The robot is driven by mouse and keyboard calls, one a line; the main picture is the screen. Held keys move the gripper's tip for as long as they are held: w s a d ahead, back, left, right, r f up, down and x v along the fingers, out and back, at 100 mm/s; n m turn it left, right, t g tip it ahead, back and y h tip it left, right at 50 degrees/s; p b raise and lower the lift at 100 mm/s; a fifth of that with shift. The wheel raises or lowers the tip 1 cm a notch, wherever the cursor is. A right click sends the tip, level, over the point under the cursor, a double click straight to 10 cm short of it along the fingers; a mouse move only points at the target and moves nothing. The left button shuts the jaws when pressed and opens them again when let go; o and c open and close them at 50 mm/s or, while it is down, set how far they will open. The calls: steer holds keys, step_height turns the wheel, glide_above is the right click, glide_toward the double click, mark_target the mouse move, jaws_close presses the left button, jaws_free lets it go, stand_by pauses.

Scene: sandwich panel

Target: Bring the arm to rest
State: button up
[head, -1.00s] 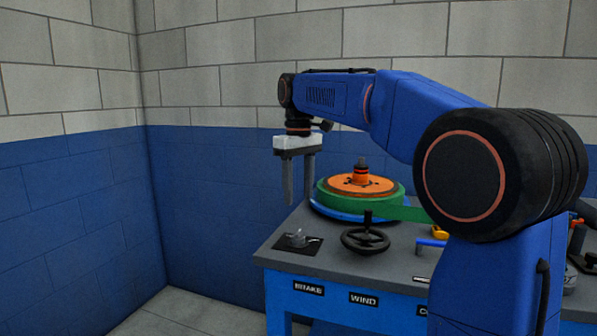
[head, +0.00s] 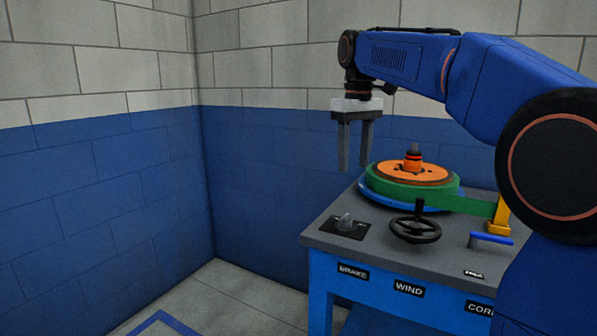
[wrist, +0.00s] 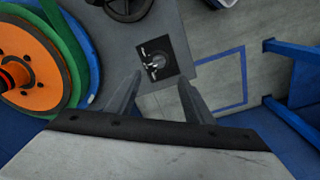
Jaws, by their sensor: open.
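My gripper (head: 355,165) hangs pointing down from my blue arm, above the back left part of the grey bench top (head: 330,237). Its two fingers are apart with nothing between them. In the wrist view my gripper (wrist: 160,95) also shows open and empty. The brake switch (head: 346,222) on its black plate lies below, apart from the fingers; it also shows in the wrist view (wrist: 157,62).
An orange reel (head: 412,170) with green band stands on the bench, right of my gripper. A black handwheel (head: 415,230) and a blue-handled lever (head: 491,239) are near the front. A blue-and-grey wall stands behind. The floor at left (head: 235,285) is clear.

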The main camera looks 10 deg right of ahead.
steer(key=s+d+f+m+t, duration=0.2)
steer(key=s+d+f, duration=0.1)
steer(key=s+f, duration=1.1)
steer(key=s+d+f+m+t, duration=0.2)
steer(key=s+f+m, duration=0.1)
steer(key=s+f, duration=1.1)
steer(key=s, duration=0.4)
steer(key=shift+d+f+t, duration=0.3)
steer(key=shift+d+f, duration=0.05)
steer(key=shift+d, duration=0.05)
